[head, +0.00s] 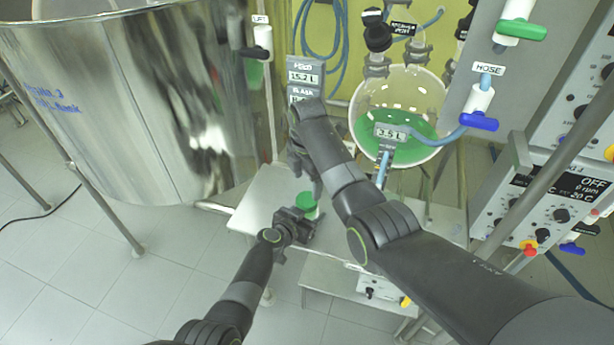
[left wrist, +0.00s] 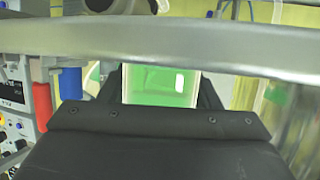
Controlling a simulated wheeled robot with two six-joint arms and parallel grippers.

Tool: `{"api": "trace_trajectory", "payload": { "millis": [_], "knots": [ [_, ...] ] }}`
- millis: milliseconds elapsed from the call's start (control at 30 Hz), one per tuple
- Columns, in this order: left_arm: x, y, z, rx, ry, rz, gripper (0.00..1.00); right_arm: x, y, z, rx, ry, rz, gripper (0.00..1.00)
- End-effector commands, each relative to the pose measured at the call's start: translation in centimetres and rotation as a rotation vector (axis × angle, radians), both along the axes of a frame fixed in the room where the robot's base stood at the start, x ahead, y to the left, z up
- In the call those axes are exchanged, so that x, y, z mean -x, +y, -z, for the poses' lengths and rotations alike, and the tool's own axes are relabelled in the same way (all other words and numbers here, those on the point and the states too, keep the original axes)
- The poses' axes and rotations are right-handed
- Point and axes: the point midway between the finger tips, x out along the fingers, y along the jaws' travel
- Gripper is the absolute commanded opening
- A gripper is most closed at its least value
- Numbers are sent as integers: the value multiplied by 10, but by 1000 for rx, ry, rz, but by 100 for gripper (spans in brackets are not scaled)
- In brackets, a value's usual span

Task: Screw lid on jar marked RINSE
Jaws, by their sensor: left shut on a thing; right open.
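A small clear jar (head: 309,213) with green in it stands at the left part of the bench. My left gripper (head: 304,224) is shut around its side. In the left wrist view the jar (left wrist: 161,86) sits between the two dark fingers. No RINSE marking is readable. The jar's top looks green from above; I cannot tell whether this is a lid or the contents. My right gripper (head: 307,180) is open, pointing down just above the jar, partly hidden by its own arm. No separate lid is visible.
A large steel vessel (head: 140,100) stands at the left. A round glass flask (head: 400,95) with green liquid hangs behind my right arm. The pale bench (head: 262,196) has bare room left of the jar. Control boxes (head: 545,205) stand at the right.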

Motion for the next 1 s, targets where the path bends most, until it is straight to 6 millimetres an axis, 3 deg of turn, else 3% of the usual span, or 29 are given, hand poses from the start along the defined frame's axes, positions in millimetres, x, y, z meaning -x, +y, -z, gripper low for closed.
{"api": "trace_trajectory", "payload": {
  "millis": [300,667,833,1000],
  "knots": [
    [1,0,1,-1,2,0,0,0,-1,-17,-4,-1,-281,70],
    [1,0,1,-1,2,0,0,0,-1,-18,-5,-1,-306,70],
    [1,0,1,-1,2,0,0,1,-1,-9,-4,3,-304,70],
    [1,0,1,-1,2,0,0,2,0,16,-4,4,-304,70]
  ]
}}
